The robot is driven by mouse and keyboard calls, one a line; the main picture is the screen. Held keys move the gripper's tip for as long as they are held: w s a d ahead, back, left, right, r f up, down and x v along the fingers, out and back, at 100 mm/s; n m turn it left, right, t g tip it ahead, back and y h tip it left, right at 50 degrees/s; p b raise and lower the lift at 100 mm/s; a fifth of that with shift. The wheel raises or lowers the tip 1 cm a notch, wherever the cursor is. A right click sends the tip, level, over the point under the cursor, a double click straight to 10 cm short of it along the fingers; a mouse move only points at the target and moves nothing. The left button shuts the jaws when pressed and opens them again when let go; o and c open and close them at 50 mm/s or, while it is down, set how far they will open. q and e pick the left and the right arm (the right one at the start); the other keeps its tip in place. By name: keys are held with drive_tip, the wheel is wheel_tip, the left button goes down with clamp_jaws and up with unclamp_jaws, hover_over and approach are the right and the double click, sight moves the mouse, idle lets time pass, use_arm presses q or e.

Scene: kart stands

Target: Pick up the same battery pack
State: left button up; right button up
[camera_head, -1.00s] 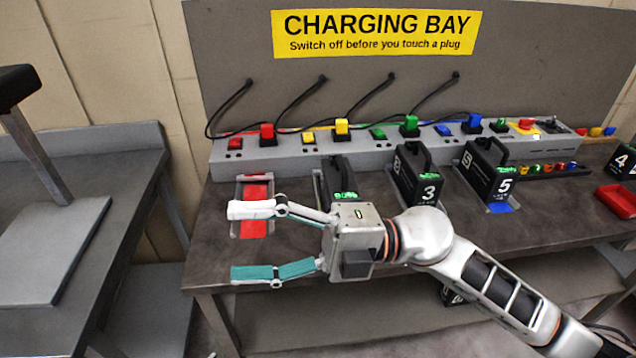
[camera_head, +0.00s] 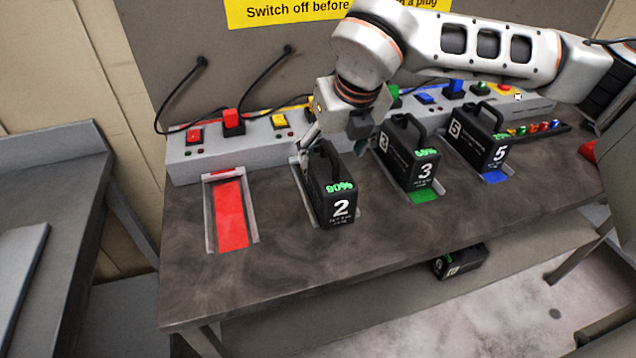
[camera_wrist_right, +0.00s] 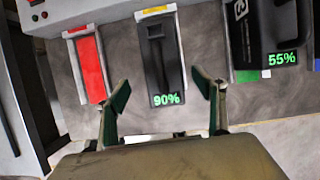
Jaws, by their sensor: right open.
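A black battery pack marked 2 with a green 90% readout (camera_head: 335,200) stands upright in its bay. The right wrist view shows its top and handle (camera_wrist_right: 160,60). My right gripper (camera_head: 330,150) is above and at the back of this pack, near its handle; the head view partly hides the fingers. In the wrist view the open fingers (camera_wrist_right: 160,92) are apart with nothing held, and the pack lies beyond and between them. Packs marked 3 (camera_head: 420,165) and 5 (camera_head: 485,140) stand to the right. My left gripper is not in view.
A bay with a red strip (camera_head: 230,215) is empty at left. The grey charger rail (camera_head: 190,170) with switches, plugs and cables runs behind. Another black pack (camera_head: 460,262) lies below the bench top. The front left of the bench (camera_head: 270,280) is clear.

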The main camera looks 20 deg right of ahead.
sight(328, 165)
drive_tip(key=shift+w+d+f, duration=0.3)
drive_tip(key=shift+d+f, duration=0.1)
drive_tip(key=shift+d, duration=0.1)
drive_tip(key=shift+w+f, duration=0.15)
drive_tip(key=shift+a+x, duration=0.15)
drive_tip(key=shift+x, duration=1.65)
drive_tip(key=shift+a+x, duration=0.2)
drive_tip(key=shift+x, duration=1.6)
drive_tip(key=c, duration=1.9)
drive_tip(key=shift+r, duration=0.25)
clamp_jaws()
